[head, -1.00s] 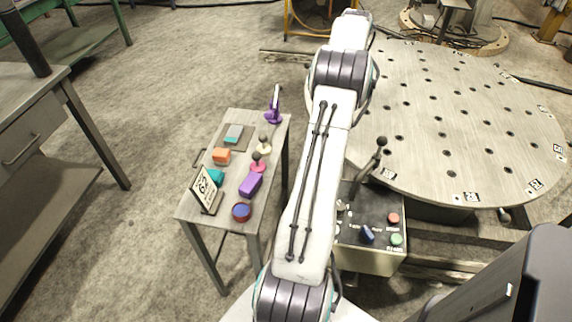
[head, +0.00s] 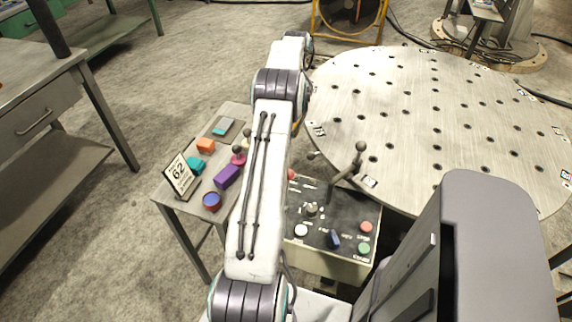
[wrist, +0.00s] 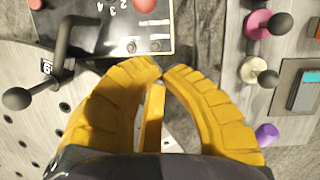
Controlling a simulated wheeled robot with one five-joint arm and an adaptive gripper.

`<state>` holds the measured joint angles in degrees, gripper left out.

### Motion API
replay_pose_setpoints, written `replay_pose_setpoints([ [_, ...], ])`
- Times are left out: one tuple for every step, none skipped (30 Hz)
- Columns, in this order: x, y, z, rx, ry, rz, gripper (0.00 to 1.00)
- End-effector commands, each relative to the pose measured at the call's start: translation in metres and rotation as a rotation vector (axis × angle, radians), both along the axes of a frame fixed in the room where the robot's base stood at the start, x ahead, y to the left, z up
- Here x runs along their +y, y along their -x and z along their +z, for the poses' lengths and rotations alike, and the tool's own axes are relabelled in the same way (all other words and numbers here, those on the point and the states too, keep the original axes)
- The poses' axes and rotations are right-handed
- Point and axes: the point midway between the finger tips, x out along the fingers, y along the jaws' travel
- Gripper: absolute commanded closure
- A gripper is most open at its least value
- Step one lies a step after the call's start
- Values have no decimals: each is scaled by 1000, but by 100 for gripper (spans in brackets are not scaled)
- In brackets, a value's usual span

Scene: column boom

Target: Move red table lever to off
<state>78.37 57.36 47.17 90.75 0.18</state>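The red table lever (head: 238,157) stands on the small grey side table, with a pinkish-red round base and a dark ball knob. In the wrist view the lever (wrist: 259,24) is at the upper right, its knob tilted toward the right. My gripper (wrist: 162,73) has yellow fingers whose tips meet or almost meet, with nothing seen held. It is apart from the lever, which lies up and right of the fingertips in the wrist view. In the head view my gripper is hidden beyond my arm. A cream-based lever (wrist: 257,71) stands beside the red one.
The side table (head: 172,200) also bears a 62 sign (head: 180,176), coloured blocks and a blue-red round piece (head: 211,201). A large round perforated table (head: 430,110) lies behind.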

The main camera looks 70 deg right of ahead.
Motion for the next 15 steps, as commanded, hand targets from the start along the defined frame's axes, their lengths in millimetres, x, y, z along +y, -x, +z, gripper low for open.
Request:
replay_pose_setpoints([
  [2, 0, -7, 1, -3, 0, 100],
  [3, 1, -10, 0, -2, 0, 100],
  [5, 1, -14, 1, -3, 0, 100],
  [6, 1, -19, 1, -4, 0, 100],
  [7, 1, -23, 1, -3, 0, 100],
  [9, 1, -29, 1, -3, 0, 100],
  [11, 2, -33, 1, -5, 0, 100],
  [12, 2, -37, 1, -4, 0, 100],
  [14, 2, -44, 1, -4, 1, 100],
  [15, 3, -49, 1, -6, 1, 100],
  [17, 3, -54, 1, -6, 1, 100],
  [19, 3, -60, 1, -6, 1, 100],
  [20, 4, -66, 1, -7, 1, 100],
  [22, 4, -71, 1, -6, 1, 100],
  [24, 4, -78, 1, -6, 1, 100],
])
